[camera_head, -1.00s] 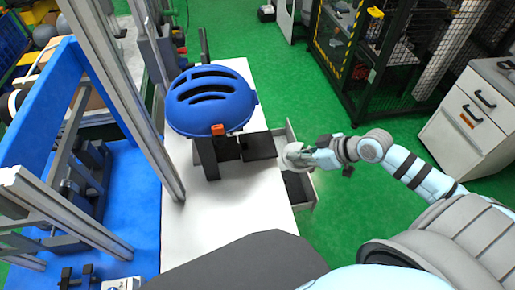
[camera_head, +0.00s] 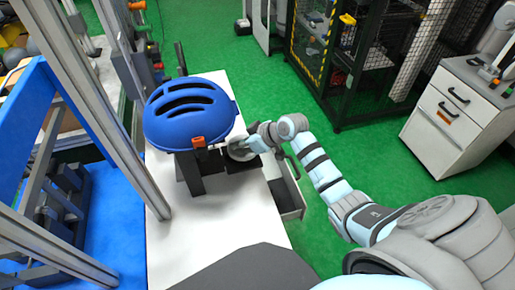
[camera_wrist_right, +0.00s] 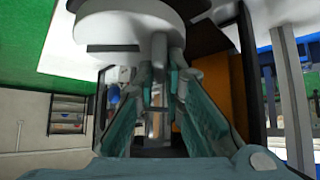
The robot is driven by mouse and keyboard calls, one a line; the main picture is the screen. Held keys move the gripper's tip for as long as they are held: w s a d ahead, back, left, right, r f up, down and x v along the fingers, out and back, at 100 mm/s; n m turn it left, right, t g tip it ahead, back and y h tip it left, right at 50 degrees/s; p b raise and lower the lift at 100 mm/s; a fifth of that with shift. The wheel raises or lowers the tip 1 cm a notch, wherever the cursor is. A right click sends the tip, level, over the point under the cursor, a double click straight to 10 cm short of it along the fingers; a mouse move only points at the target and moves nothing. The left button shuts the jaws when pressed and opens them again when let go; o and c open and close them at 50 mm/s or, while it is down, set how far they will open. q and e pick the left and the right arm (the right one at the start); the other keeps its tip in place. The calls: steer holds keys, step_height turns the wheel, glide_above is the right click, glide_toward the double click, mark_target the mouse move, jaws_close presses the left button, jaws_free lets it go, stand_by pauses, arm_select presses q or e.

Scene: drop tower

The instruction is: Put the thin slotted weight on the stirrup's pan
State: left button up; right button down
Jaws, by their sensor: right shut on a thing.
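A pale round slotted weight (camera_head: 241,154) is held by my right gripper (camera_head: 254,143), just right of the dark stand under the blue helmet. In the right wrist view the weight (camera_wrist_right: 150,22) fills the top, with a dark straight slot on its face. My right gripper's fingers (camera_wrist_right: 160,75) are shut on it there. In the head view the weight is over the dark plates at the table's right edge; I cannot tell whether it touches anything. I cannot make out the stirrup or its pan. My left gripper is not in view.
An open drawer (camera_head: 290,200) sticks out at the table's right side. The table's front is clear. A metal frame post (camera_head: 100,100) rises at the left.

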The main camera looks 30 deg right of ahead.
steer(key=shift+w+a, duration=0.3)
steer(key=shift+w, duration=0.15)
steer(key=shift+w+f, duration=0.1)
steer(key=shift+f, duration=0.1)
steer(key=shift+f+b, duration=0.4)
steer(key=shift+f, duration=1.1)
steer(key=c, duration=1.7)
jaws_free()
steer(key=shift+f, duration=0.15)
steer(key=shift+s, duration=0.2)
